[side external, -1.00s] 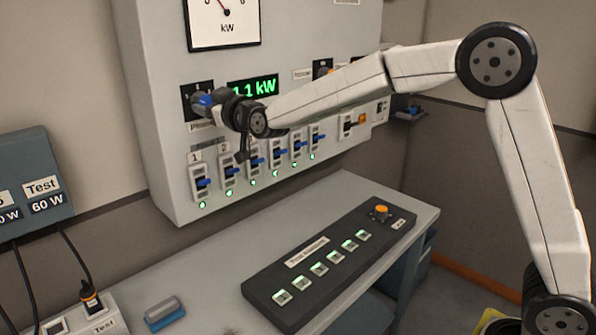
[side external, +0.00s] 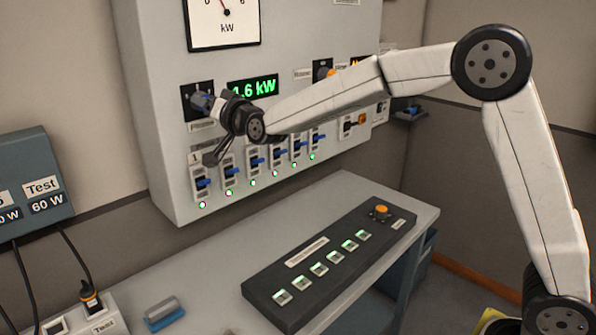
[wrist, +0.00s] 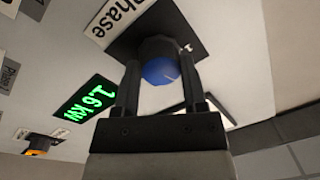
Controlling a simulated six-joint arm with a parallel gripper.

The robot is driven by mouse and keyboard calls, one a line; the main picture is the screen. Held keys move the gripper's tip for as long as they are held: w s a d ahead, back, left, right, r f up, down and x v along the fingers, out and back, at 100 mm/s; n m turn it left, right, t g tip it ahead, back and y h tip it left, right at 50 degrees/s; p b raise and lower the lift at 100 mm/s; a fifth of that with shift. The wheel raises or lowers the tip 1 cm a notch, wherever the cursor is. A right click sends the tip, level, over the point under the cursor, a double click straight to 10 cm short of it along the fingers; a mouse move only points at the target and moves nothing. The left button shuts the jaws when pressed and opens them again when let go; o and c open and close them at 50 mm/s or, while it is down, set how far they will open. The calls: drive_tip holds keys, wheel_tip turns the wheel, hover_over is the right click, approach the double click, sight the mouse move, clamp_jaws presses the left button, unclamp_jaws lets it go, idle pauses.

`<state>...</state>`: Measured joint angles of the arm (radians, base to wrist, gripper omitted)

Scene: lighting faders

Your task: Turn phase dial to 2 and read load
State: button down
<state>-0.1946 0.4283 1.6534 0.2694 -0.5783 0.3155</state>
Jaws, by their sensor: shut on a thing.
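The phase dial, a dark knob with a blue face, is on a black plate on the grey panel; it shows in the wrist view (wrist: 160,66) and the side view (side external: 200,102). My gripper (wrist: 161,80) has one finger on each side of the dial and is shut on it. In the side view my gripper (side external: 214,104) reaches the dial from the right. The wrist view shows the green load display (wrist: 84,105) reading 1.6 kW; in the side view its first digit is partly covered. The dial's exact setting is hard to read.
Several blue-handled breakers (side external: 257,163) with lit lamps sit below the dial. A kW needle meter (side external: 225,22) is above it. A black button console (side external: 330,262) lies on the bench below.

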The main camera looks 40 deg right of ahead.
drive_tip(key=shift+r+m, duration=0.1)
drive_tip(key=shift+m, duration=1.2)
drive_tip(key=shift+c, duration=0.7)
unclamp_jaws()
drive_tip(key=shift+s, duration=0.15)
drive_tip(key=s, duration=0.7)
drive_tip(key=shift+s+d+f, duration=0.15)
drive_tip(key=shift+s+f, duration=0.1)
drive_tip(key=shift+f, duration=0.05)
